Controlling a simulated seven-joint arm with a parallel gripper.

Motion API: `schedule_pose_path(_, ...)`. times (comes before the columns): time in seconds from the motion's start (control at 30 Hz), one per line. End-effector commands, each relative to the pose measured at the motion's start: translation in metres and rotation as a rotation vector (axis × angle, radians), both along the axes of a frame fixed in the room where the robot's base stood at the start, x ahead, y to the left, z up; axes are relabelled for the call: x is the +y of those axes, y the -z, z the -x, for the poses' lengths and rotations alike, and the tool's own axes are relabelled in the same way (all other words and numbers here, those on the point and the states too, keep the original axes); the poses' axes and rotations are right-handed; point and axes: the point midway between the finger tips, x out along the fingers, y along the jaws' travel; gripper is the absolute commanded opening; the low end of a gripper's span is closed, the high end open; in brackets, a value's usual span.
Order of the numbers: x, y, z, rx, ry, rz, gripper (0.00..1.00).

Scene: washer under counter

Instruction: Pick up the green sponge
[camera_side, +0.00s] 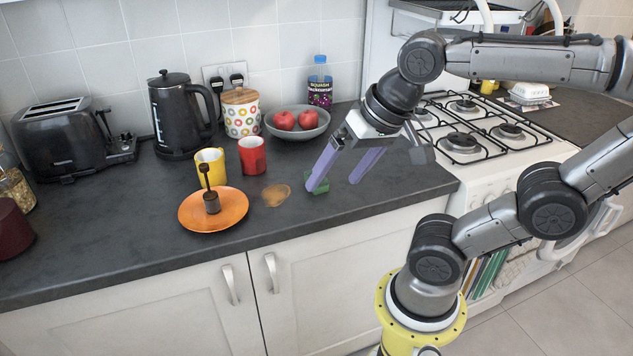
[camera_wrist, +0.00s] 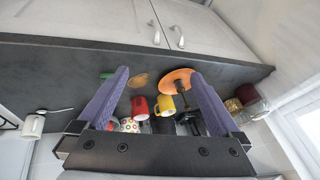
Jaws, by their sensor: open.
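The green sponge (camera_side: 322,187) lies on the dark counter, partly hidden behind one finger in the side view. In the wrist view the sponge (camera_wrist: 106,75) shows as a small green patch just outside the left finger, not between the fingers. My gripper (camera_side: 334,184) has two purple fingers spread wide and pointing down at the counter. It also shows in the wrist view (camera_wrist: 160,73), open, with nothing gripped. In the side view the left fingertip overlaps the sponge; whether they touch I cannot tell.
A brown spill (camera_side: 276,195) lies left of the sponge. An orange plate (camera_side: 232,220) holds a dark coffee tool. A red mug (camera_side: 252,156), a yellow mug (camera_side: 212,166) and a fruit bowl (camera_side: 297,122) stand behind. The stove (camera_side: 480,125) is at right.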

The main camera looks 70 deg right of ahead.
Motion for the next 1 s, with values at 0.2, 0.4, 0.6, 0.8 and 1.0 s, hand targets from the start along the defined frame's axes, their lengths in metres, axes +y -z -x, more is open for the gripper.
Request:
schedule_pose_path(0.2,-0.025,-0.028,-0.047,0.082,0.563,-0.208,1.00)
schedule_pose_path(0.4,-0.081,-0.030,-0.103,0.172,1.157,-0.360,1.00)
schedule_pose_path(0.6,-0.153,-0.002,-0.140,0.254,1.555,-0.413,1.00)
schedule_pose_path(0.8,-0.198,0.032,-0.142,0.331,1.672,-0.406,1.00)
schedule_pose_path(1.0,-0.206,0.050,-0.136,0.344,1.697,-0.406,1.00)
